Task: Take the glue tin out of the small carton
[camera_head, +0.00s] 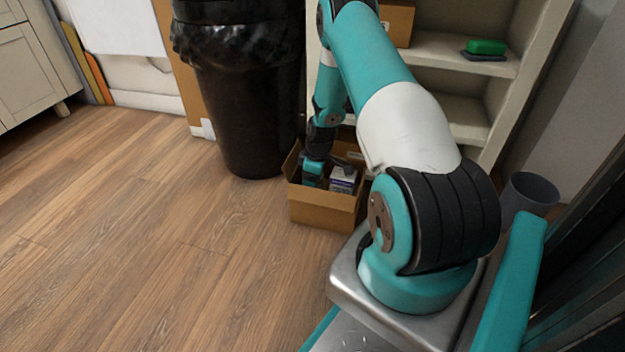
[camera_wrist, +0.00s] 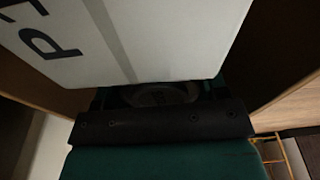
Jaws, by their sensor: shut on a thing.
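The small carton (camera_head: 322,209) stands open on the floor beside my base. My gripper (camera_head: 313,178) reaches down inside its left part, and its fingertips are hidden by the carton wall. In the wrist view a dark round top, likely the glue tin (camera_wrist: 162,95), lies between the jaws of my gripper (camera_wrist: 160,100), which are shut on it. The picture there is dark and the tin's sides are hidden. A white box with dark print (camera_wrist: 130,40) is close beside the jaws; it also shows in the head view (camera_head: 343,181), in the carton's right part.
A black bin (camera_head: 250,110) stands just behind and left of the carton. A shelf unit (camera_head: 465,110) holds a green item (camera_head: 487,47) behind my arm. A grey bucket (camera_head: 530,195) stands at right. The wooden floor at left is clear.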

